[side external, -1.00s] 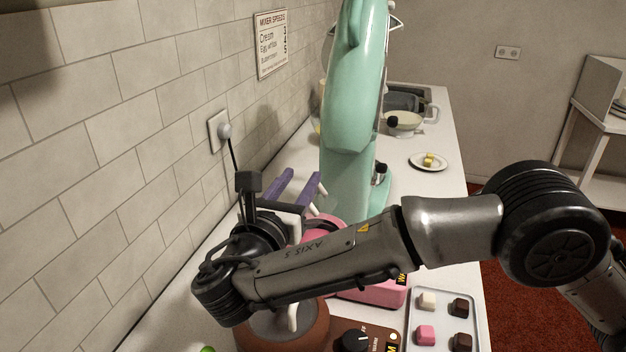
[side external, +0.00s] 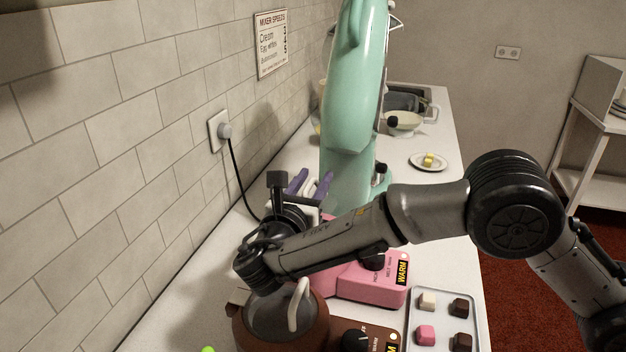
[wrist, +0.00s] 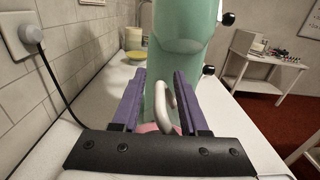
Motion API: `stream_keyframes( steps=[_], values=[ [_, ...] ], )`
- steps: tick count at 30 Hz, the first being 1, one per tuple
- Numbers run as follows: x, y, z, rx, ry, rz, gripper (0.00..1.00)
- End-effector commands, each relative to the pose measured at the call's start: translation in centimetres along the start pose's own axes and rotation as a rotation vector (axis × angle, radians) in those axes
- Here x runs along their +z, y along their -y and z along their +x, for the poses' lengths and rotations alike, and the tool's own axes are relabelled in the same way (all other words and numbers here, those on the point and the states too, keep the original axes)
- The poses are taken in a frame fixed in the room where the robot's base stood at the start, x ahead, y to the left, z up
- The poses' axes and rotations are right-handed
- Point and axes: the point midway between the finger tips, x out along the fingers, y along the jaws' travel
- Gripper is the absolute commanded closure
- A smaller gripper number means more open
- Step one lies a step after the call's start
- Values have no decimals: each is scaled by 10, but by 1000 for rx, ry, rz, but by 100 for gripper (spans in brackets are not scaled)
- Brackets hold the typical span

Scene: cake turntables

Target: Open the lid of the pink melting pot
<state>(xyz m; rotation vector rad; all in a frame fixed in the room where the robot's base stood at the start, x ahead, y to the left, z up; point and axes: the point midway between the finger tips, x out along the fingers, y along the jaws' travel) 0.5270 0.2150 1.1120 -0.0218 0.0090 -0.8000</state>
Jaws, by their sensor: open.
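The pink melting pot's base (side external: 372,286) shows in the side view with a dark knob and a "WARM" label; its bowl and lid are mostly hidden behind my arm. In the wrist view, a white curved lid handle (wrist: 163,92) stands upright above a sliver of pink (wrist: 149,128). My gripper (wrist: 160,80) is open, its two purple fingers on either side of the handle, nearer the right finger. Whether a finger touches it I cannot tell. The side view also shows my gripper (side external: 310,185) beside the mint mixer.
A brown melting pot (side external: 282,335) with a white-handled lid stands in front, under my arm. A tray (side external: 466,300) of chocolates lies at right. The tall mint mixer (side external: 350,130) stands just beyond. A black cord (side external: 235,170) hangs along the left wall.

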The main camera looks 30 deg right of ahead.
Motion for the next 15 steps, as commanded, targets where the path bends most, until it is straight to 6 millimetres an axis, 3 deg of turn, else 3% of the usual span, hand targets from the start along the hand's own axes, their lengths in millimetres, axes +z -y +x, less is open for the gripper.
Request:
stream_keyframes(
  steps=[2,9,15],
  values=[
    [0,0,0,0,0,0,58],
    [0,0,0,1,-1,-1,100],
    [-2,0,-1,2,-2,-3,100]
  ],
)
